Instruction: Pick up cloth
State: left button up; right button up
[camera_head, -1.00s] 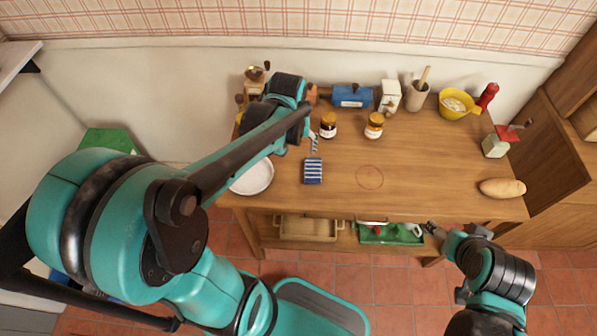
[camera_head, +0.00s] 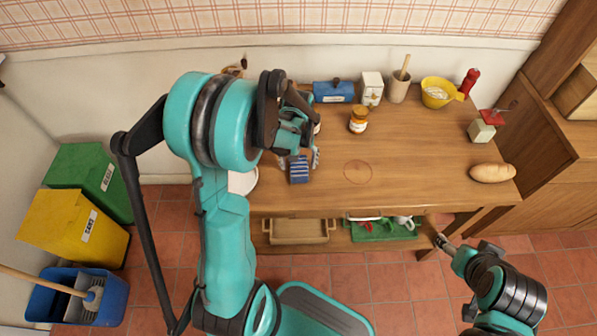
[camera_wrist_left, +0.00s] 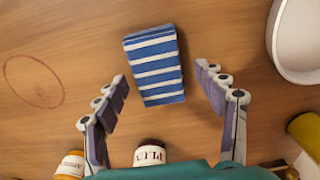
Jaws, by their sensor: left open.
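The cloth (camera_head: 299,172) is a small folded piece with blue and white stripes, lying flat on the wooden table (camera_head: 420,150). In the left wrist view the whole cloth (camera_wrist_left: 155,64) shows, just ahead of and between the spread fingers. My left gripper (camera_head: 300,160) is open and empty, its fingers on either side of the cloth's far part in the head view; it also shows in the left wrist view (camera_wrist_left: 163,88). Whether the fingers touch the table I cannot tell. My right gripper (camera_head: 441,241) is low at the table's front edge; its finger state is too small to tell.
Jars, including one with an orange lid (camera_head: 358,120), stand behind. The table's middle is clear.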

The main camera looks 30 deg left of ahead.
aim_at(298, 164)
pick_arm(q)
jog(key=shift+f, duration=0.35)
jog(key=shift+r, duration=0.15)
jog(key=shift+c, duration=0.3)
jog(key=c, duration=1.2)
notch_tip(298, 164, up, 4)
jog(key=shift+r+p, duration=0.1)
jog(key=shift+p, duration=1.15)
jog(key=w+r+p, duration=0.1)
jog(key=w+r, duration=0.1)
jog(key=w, duration=0.1)
jog(key=w+d+r+p, duration=0.1)
jog(key=w+r, duration=0.1)
jog(key=w, duration=0.2)
jog(key=w+d+r+p, duration=0.1)
jog(key=w+r, duration=0.1)
jog(key=w, duration=0.2)
jog(key=shift+w+r+p, duration=0.25)
jog(key=shift+r+p, duration=0.05)
jog(key=shift+r, duration=0.1)
jog(key=shift+o, duration=0.8)
